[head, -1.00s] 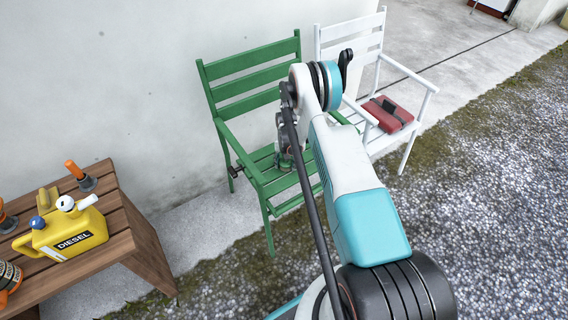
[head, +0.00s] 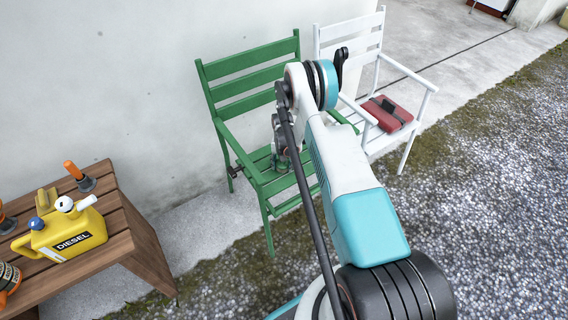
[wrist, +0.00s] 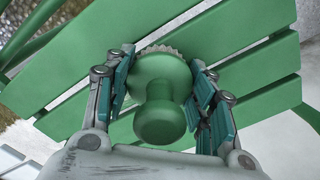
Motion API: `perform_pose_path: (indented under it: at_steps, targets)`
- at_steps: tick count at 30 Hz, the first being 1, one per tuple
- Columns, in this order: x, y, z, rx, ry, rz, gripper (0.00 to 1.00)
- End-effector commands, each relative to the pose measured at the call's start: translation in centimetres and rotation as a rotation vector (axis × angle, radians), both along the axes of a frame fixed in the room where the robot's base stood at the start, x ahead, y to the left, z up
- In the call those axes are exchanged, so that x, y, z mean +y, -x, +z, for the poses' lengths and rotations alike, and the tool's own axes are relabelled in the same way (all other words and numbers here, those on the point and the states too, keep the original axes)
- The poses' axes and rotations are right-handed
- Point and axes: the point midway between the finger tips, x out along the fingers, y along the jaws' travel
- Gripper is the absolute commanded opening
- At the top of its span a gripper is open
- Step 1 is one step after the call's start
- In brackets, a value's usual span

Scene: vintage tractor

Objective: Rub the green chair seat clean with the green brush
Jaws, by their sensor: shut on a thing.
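The green chair (head: 252,75) stands against the wall, in the middle of the head view. Its slatted seat (head: 271,187) is partly hidden by my arm. In the wrist view the seat slats (wrist: 240,35) fill most of the picture. The green brush (wrist: 160,115) has a round knob and a round head with pale bristles at its edge. My gripper (wrist: 163,78) has one finger on each side of the brush head and is shut on it. The brush is over the seat slats; whether its bristles touch them is hard to tell.
A white chair (head: 350,42) with a red case (head: 388,110) on it stands close to the right of the green chair. A wooden bench (head: 128,227) at the left holds a yellow diesel can (head: 70,236) and orange-handled tools. Gravel lies open at the right.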

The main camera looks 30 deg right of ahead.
Motion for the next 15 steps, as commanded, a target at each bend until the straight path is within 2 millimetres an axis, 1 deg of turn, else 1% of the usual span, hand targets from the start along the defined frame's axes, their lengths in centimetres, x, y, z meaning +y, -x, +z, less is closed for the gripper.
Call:
perform_pose_path:
  at_steps: [8,15]
  targets:
    - [0.0,0.0,0.3,0.000,0.000,0.000,0.28]
    - [0.0,0.0,1.2,0.000,0.000,0.000,0.28]
